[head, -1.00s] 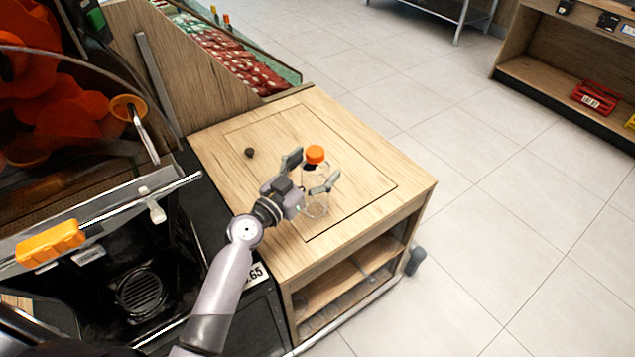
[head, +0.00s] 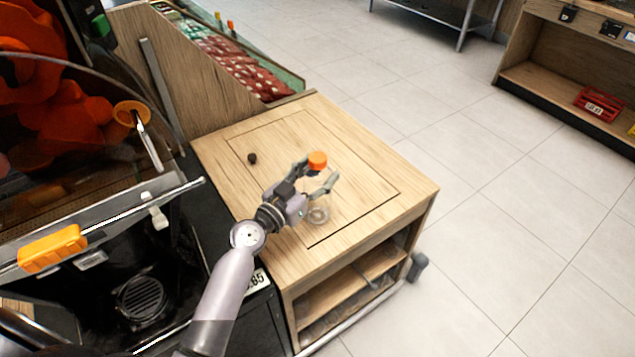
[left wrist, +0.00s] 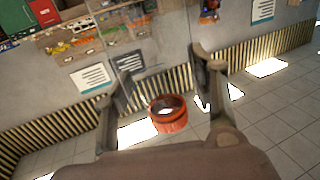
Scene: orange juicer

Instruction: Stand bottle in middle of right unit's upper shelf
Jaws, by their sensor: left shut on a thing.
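A clear bottle (head: 318,212) with an orange cap (head: 317,160) is upright over the wooden top of the unit (head: 360,150). I cannot tell whether its base touches the top. My left gripper (head: 318,178) is shut on the bottle just below the cap, with one finger on each side. My right gripper is not in view.
A small dark knob (head: 252,158) is on the unit's top. The juicer (head: 60,120) stands close on the left. A sloped produce display (head: 235,65) is behind. A wooden shelf unit with a red crate (head: 597,104) is at the far right. Open tiled floor lies right of the unit.

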